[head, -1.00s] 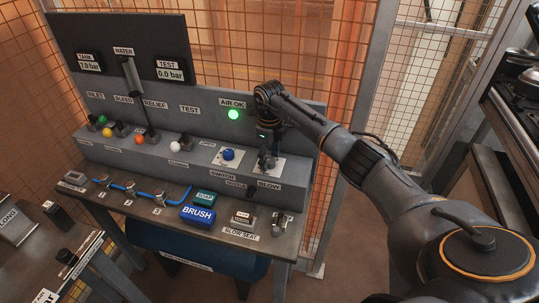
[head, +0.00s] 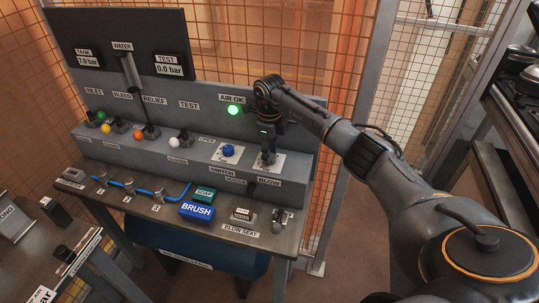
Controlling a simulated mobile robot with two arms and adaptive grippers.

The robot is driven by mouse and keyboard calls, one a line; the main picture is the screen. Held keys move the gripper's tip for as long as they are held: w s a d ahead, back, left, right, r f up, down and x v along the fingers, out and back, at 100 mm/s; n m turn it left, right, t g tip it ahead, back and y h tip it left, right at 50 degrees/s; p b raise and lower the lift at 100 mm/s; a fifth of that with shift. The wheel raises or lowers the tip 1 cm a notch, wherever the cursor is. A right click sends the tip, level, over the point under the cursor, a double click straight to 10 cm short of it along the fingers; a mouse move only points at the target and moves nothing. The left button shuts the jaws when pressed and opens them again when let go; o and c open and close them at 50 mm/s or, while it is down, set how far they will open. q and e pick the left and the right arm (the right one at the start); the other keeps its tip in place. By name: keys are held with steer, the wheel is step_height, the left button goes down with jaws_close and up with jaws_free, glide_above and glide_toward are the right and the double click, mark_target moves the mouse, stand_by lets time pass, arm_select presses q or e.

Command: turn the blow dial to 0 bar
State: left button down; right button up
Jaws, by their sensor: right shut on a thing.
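The blow dial sits on the white plate (head: 279,164) above the BLOW label (head: 269,182), at the right end of the grey console. My right gripper (head: 268,158) points down over this plate and is shut on the dial. The gripper hides the dial, so its pointer and setting cannot be read. My left gripper is not in view.
A blue knob (head: 228,151) on its own plate stands just left of my right gripper. A green AIR OK lamp (head: 233,111) glows on the panel behind. Several coloured valve knobs line the console. A blue BRUSH block (head: 197,211) and a green SOAP block (head: 204,194) lie on the bench.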

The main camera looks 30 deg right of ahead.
steer(key=n+b, duration=0.2)
steer(key=shift+n, duration=0.4)
steer(key=shift+n+b, duration=0.4)
steer(key=shift+n, duration=0.4)
steer(key=o, duration=1.1)
steer(key=shift+o, duration=0.2)
step_height(320, 180, up, 12)
steer(key=shift+a, duration=0.1)
